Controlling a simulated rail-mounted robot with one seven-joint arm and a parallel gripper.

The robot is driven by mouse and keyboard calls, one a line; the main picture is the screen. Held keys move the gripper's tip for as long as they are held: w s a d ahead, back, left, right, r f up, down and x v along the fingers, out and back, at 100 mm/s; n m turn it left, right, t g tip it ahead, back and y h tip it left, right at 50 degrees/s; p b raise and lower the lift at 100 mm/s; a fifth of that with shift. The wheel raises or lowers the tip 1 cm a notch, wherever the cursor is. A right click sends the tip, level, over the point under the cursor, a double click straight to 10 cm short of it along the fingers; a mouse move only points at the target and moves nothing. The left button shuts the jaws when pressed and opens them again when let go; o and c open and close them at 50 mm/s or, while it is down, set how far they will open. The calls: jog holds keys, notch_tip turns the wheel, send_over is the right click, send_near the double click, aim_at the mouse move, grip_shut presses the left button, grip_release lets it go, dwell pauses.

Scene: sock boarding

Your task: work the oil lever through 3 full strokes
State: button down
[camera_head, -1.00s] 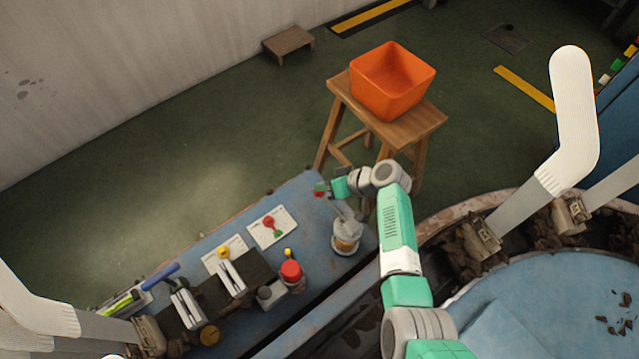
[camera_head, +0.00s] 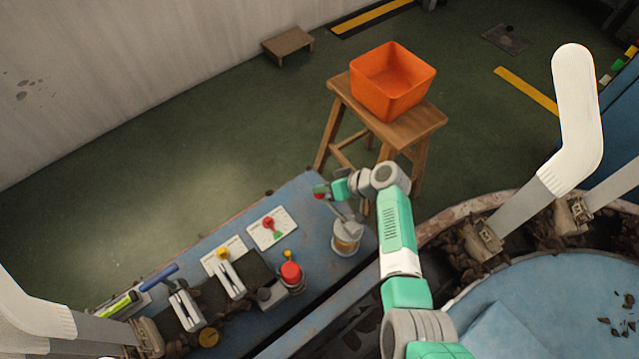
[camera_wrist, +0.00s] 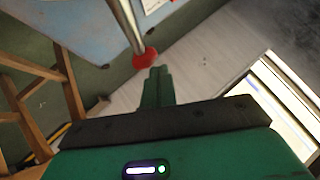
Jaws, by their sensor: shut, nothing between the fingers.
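The oil lever (camera_wrist: 127,24) is a metal rod with a red knob (camera_wrist: 146,60) at its end. In the head view it rises from the oiler (camera_head: 346,238), a round pot with an amber lower part, at the right end of the blue bench. My gripper (camera_head: 322,190) is at the knob end of the lever. In the wrist view its green fingers (camera_wrist: 158,73) are shut and empty, with the tips just below and right of the knob. Whether they touch the knob I cannot tell.
The blue bench (camera_head: 310,190) carries a red button (camera_head: 291,272), a white plate with a red switch (camera_head: 269,225), and a yellow knob (camera_head: 222,254). A wooden stool (camera_head: 420,123) with an orange bin (camera_head: 392,80) stands behind. White sock forms (camera_head: 575,120) stand at both sides.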

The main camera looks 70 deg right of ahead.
jog(key=shift+r, duration=0.1)
jog(key=shift+s+a+r+p, duration=0.1)
jog(key=shift+s+r+p, duration=0.05)
jog(key=shift+r+p, duration=1.15)
jog(key=shift+s+a+r+p, duration=0.1)
jog(key=shift+s+r+p, duration=0.05)
jog(key=shift+r+p, duration=1.1)
jog(key=shift+r, duration=0.15)
jog(key=r+p, duration=0.4)
jog(key=shift+s+a+r, duration=0.15)
jog(key=shift+s+r, duration=0.1)
jog(key=shift+r, duration=0.1)
jog(key=shift+r, duration=0.1)
dwell(2.2)
